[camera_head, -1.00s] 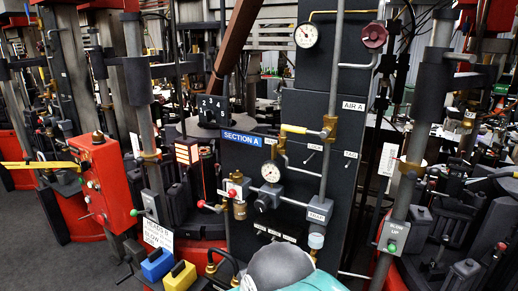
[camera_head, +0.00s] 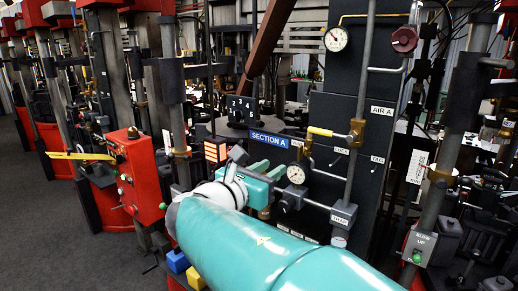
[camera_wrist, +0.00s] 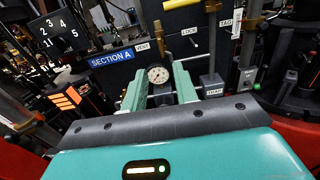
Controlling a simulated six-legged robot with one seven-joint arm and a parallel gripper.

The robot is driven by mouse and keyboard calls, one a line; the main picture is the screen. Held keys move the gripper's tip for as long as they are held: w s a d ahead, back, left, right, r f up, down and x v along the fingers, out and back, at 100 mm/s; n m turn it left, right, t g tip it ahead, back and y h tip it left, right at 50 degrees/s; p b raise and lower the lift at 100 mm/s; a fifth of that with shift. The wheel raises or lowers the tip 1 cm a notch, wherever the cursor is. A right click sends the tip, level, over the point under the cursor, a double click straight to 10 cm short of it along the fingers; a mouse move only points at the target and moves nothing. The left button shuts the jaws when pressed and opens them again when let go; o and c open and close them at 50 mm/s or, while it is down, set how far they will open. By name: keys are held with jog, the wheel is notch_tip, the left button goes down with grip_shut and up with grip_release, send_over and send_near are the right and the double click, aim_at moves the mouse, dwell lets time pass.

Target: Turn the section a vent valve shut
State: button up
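The blue SECTION A sign (camera_head: 269,139) is on a dark panel. A VENT label (camera_wrist: 143,46) shows beside a brass fitting (camera_wrist: 158,33) above the gauge. A yellow lever (camera_head: 321,132) lies level at a brass valve body (camera_head: 356,132) on the upright pipe. Which handle the label belongs to, I cannot tell. The red-handled lever low on the panel, seen earlier, is now hidden behind my arm and gripper. My gripper (camera_wrist: 159,74) is open, its two teal fingers apart before the panel, with the gauge showing between them. It also shows in the head view (camera_head: 264,170).
A round gauge (camera_head: 296,174) and TRAP box (camera_head: 343,214) are close right of my gripper. A red control box (camera_head: 135,175) stands left. Open grey floor (camera_head: 60,235) lies at lower left.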

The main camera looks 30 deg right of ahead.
aim_at(299, 151)
jog(key=x, duration=1.3)
jog(key=shift+d, duration=0.4)
grip_shut()
